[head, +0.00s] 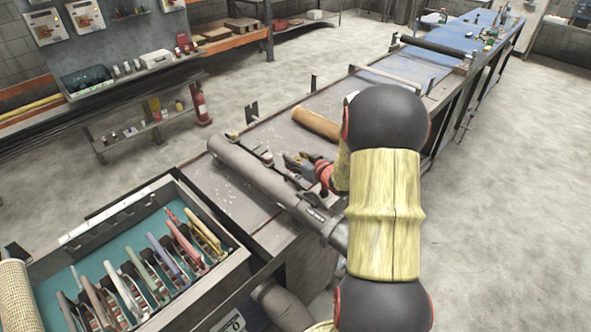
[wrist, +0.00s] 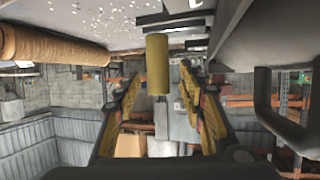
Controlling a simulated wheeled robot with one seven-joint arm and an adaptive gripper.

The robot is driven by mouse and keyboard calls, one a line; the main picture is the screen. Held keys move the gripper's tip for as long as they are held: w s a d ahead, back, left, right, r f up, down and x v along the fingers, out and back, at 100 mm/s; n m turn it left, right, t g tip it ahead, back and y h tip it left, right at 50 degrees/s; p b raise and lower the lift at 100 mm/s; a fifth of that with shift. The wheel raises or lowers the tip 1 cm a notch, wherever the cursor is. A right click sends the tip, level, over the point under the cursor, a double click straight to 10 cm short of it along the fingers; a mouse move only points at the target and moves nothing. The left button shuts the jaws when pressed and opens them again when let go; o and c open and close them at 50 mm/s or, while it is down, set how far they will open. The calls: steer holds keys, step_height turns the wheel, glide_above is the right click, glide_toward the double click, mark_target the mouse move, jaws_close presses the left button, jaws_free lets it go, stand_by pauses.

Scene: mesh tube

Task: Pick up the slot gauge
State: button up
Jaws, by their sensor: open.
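My gripper (head: 298,163) is low over the long bench, between the brown roll and the long grey tube in the head view. In the wrist view its fingers (wrist: 158,80) are apart. A yellow cylinder (wrist: 157,62) with a narrow grey piece below it shows in the gap between the fingers, with space on both sides. I cannot tell for sure whether it is the slot gauge. It is not clearly seen in the head view, where my arm and gripper cover that area.
The brown roll (head: 316,123) lies beyond my gripper, and the grey tube (head: 265,180) runs along the near side. A teal-lined tray (head: 95,262) with several coloured tools stands at the lower left. A blue bench top (head: 455,38) lies at the far end.

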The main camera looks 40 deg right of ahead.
steer(key=x, duration=0.4)
steer(key=shift+d+f+b, duration=0.1)
steer(key=shift+f+b, duration=0.15)
steer(key=shift+b, duration=0.1)
steer(key=shift+c, duration=1.1)
steer(key=c, duration=0.8)
jaws_close()
